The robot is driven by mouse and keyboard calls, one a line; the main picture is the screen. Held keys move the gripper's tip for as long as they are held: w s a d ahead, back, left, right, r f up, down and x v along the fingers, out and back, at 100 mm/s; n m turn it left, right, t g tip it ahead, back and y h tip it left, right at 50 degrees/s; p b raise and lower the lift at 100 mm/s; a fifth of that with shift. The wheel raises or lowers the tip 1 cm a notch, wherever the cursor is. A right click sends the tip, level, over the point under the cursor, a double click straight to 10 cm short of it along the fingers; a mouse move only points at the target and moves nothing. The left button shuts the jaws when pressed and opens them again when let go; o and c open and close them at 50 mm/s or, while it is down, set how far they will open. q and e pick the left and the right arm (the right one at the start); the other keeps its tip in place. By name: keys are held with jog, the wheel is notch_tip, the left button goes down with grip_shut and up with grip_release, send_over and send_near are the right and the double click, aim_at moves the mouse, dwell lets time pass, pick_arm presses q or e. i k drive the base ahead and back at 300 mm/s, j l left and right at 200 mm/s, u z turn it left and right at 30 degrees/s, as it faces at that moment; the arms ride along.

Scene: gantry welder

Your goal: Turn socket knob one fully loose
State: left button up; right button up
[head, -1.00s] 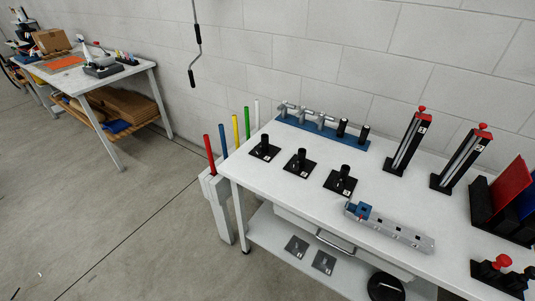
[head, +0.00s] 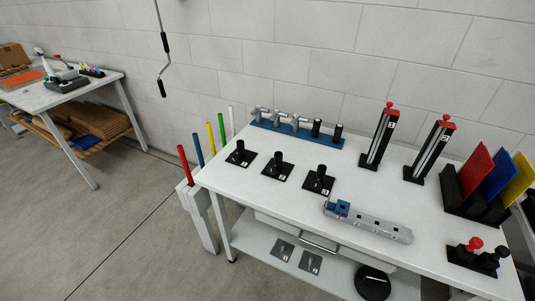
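Three black sockets on square black base plates stand in a row on the white workbench (head: 380,220): a left one (head: 240,156), a middle one (head: 278,169) and a right one (head: 318,182). Each base has a small white label, too small to read surely, so I cannot tell which is socket one. Any knobs on the sockets are too small to make out, and so is how tight they are. Neither of my grippers is in view.
Behind the sockets is a blue rack (head: 297,133) with grey and black tools. Two red-topped towers (head: 377,138) (head: 430,152) stand at the back right. A grey fixture (head: 370,220) lies near the front edge. Coloured rods (head: 197,149) stand left of the bench.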

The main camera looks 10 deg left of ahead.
aim_at(233, 156)
jog(key=i+j+z, duration=0.2)
jog(key=j+z, duration=0.2)
jog(key=j, duration=0.2)
jog(key=i+j+z, duration=0.1)
jog(key=j+z, duration=0.3)
jog(key=j, duration=0.15)
jog(key=j+z, duration=0.4)
jog(key=j, duration=0.25)
